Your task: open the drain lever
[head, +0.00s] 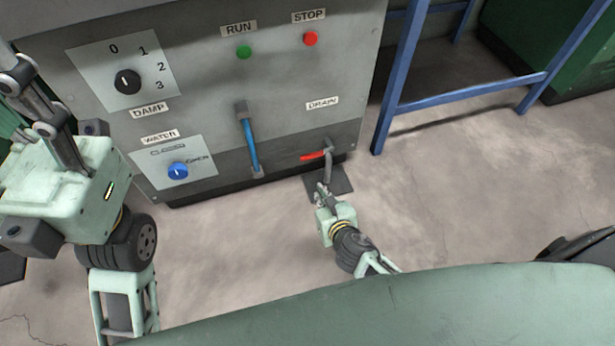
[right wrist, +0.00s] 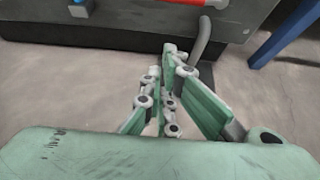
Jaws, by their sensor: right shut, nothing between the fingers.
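The drain lever (head: 313,156) has a red handle lying nearly level, pointing left from a grey drain pipe (head: 329,166) under the DRAIN label. In the right wrist view the red handle (right wrist: 185,3) shows at the top edge, with the pipe (right wrist: 201,42) below its right end. My right gripper (head: 321,188) is shut and empty, low in front of the panel, just below the handle and near the pipe's lower end. Contact cannot be told. My left gripper (head: 28,88) is raised at the left edge, away from the lever; its fingertips are not clear.
The grey machine panel carries a damp dial (head: 127,82), a blue water knob (head: 177,170), a blue bar handle (head: 249,145), a green RUN button (head: 244,52) and a red STOP button (head: 310,38). A blue frame (head: 393,105) stands right of the machine. Open concrete floor lies in front.

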